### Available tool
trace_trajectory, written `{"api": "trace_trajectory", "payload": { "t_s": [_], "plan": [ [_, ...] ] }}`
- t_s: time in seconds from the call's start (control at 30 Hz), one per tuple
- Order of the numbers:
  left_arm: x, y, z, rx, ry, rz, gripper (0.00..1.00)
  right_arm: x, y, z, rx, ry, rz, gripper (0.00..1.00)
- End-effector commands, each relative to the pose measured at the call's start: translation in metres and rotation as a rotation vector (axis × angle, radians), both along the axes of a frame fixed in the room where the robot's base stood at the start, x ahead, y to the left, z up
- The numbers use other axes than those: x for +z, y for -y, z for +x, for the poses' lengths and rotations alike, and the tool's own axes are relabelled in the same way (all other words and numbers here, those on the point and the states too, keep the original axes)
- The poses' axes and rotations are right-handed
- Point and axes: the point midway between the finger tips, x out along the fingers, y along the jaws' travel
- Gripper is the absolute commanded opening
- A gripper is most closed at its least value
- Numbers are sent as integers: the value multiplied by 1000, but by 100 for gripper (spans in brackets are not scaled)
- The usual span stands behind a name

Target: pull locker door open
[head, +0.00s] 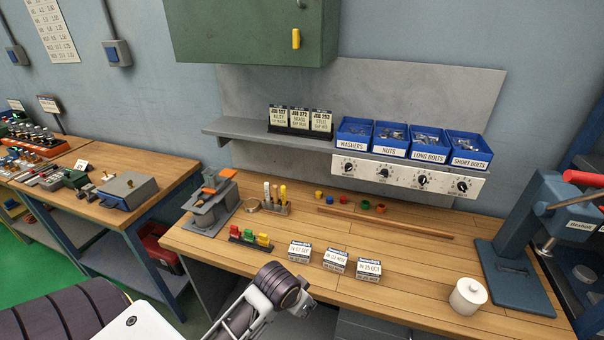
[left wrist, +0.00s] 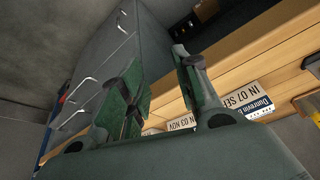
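A green wall cabinet (head: 250,30) hangs at the top of the head view, cut off by the frame; its front looks closed and has a yellow handle (head: 296,39). The left wrist view shows a grey cabinet front (left wrist: 145,45) with several pale bar handles (left wrist: 85,86) below the wooden bench edge. I cannot tell which of these is the locker. My left gripper (left wrist: 158,75) has its green-padded fingers apart, with nothing seen held. In the head view my left arm reaches to the bench's front edge; its fingertips are hidden. My right gripper is out of view.
A shelf (head: 240,128) with blue bins (head: 410,140) sits behind. A second bench (head: 150,175) stands left, with a gap between.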

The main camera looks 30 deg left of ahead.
Motion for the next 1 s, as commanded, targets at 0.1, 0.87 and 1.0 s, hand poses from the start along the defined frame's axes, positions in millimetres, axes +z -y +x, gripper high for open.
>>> {"api": "trace_trajectory", "payload": {
  "t_s": [0.1, 0.87, 1.0],
  "plan": [
    [7, -2, 10, 0, 18, 1, 32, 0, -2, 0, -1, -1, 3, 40],
    [106, -21, 121, -5, 243, -3, 32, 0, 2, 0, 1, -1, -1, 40],
    [133, -27, 143, -4, 293, -3, 32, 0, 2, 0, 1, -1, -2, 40]
  ]
}}
